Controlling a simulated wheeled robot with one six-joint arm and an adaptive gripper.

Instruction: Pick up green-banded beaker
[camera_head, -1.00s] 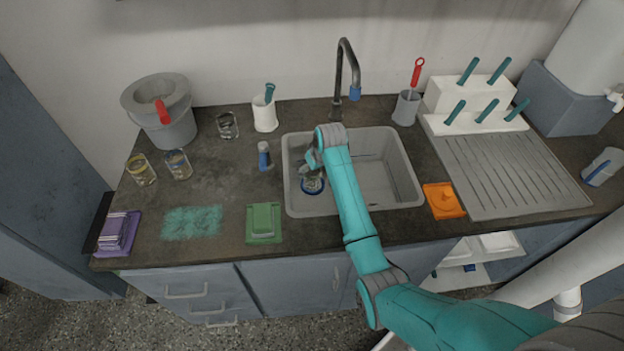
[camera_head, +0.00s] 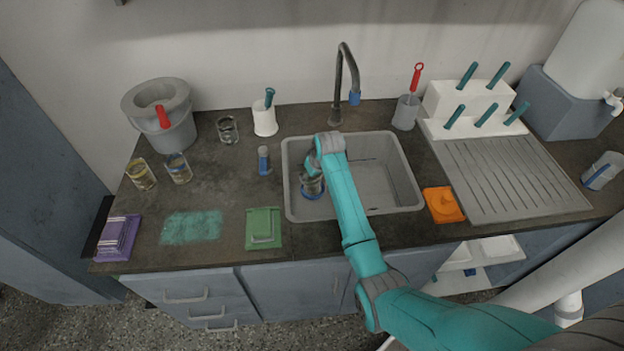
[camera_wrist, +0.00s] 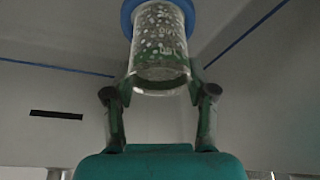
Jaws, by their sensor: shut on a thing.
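A clear beaker (camera_wrist: 160,42) with whitish specks is between my gripper's fingers in the wrist view, with green showing near the fingertips. My gripper (camera_wrist: 160,88) is shut on it, one finger on each side. A blue ring (camera_wrist: 158,8) circles the beaker's far end. In the head view, my gripper (camera_head: 312,177) is inside the grey sink (camera_head: 388,150), at its left side, and largely hides the beaker. The blue ring (camera_head: 311,193) shows there just below my gripper. I cannot tell whether the beaker touches the sink floor.
The faucet (camera_head: 338,90) stands behind the sink. Several glass beakers, including a yellow-marked one (camera_head: 141,175), stand on the left counter near a grey bucket (camera_head: 175,128). A small blue-and-grey bottle (camera_head: 263,160) stands left of the sink. An orange sponge (camera_head: 443,204) lies right.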

